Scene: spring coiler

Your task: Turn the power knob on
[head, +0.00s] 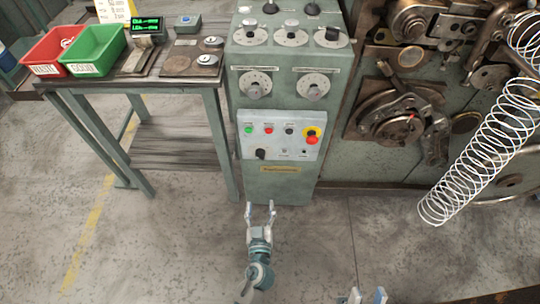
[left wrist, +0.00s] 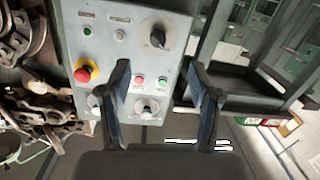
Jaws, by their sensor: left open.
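The panel (head: 283,141) is a pale plate on the green cabinet front. A black rotary knob (head: 261,154), apparently the power knob, is at its lower left. In the left wrist view the same knob (left wrist: 157,37) sits on a round grey base; I cannot read its setting. My left gripper (head: 261,207) is open and empty, below and in front of the panel, apart from the knob. In the left wrist view its fingers (left wrist: 158,80) are spread, with the knob beyond the gap. My right gripper (head: 366,296) shows only its separated fingertips at the bottom edge, empty.
A red emergency stop (head: 312,138) and small buttons share the panel. Several dials (head: 258,83) sit above. A table (head: 165,87) with red (head: 50,50) and green (head: 95,50) bins stands left. The coiling machine (head: 400,110) and wire spring (head: 478,150) are right. Floor before the cabinet is clear.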

